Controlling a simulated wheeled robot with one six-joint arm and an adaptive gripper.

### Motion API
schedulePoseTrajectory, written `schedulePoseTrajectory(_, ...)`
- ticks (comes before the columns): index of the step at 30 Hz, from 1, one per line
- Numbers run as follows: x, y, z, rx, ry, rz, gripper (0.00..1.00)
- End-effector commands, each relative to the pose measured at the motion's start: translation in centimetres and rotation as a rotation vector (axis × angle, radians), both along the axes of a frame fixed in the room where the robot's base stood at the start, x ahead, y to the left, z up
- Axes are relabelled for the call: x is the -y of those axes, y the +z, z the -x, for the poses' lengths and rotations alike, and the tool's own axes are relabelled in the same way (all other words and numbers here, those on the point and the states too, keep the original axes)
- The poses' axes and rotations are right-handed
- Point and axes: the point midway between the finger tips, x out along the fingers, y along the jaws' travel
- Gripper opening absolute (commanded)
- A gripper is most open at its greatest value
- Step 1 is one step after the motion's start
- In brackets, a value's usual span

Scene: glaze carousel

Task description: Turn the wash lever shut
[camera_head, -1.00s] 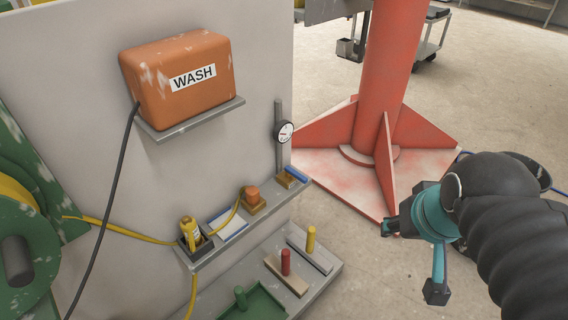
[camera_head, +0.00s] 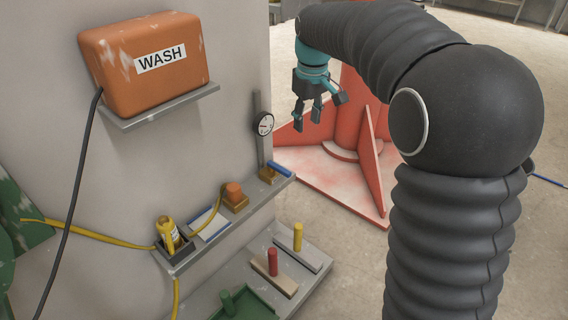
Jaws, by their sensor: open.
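A small blue bar handle (camera_head: 279,169), which looks like the wash lever, sits on a tan block at the right end of the narrow grey shelf, below a round gauge (camera_head: 263,123). It lies slanted across the block. The orange box labelled WASH (camera_head: 140,85) stands on its own bracket on the panel at upper left. My gripper (camera_head: 312,108) is open and empty, its fingers pointing down. In the picture it is above and to the right of the blue handle, clear of it. Nothing hides the handle.
A red column base (camera_head: 325,178) stands on the floor behind my gripper.

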Motion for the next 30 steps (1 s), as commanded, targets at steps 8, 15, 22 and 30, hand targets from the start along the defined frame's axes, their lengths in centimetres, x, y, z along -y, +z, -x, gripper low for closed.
schedulePoseTrajectory(8,-4.9,-6.3,-5.7,-0.082,0.157,0.03,0.44)
schedulePoseTrajectory(15,-6.3,-8.4,-7.0,-0.106,0.206,0.038,0.44)
schedulePoseTrajectory(22,-6.3,-11.2,-7.0,-0.11,0.208,0.039,0.44)
schedulePoseTrajectory(30,-6.3,-16.2,-7.0,-0.109,0.207,0.039,0.44)
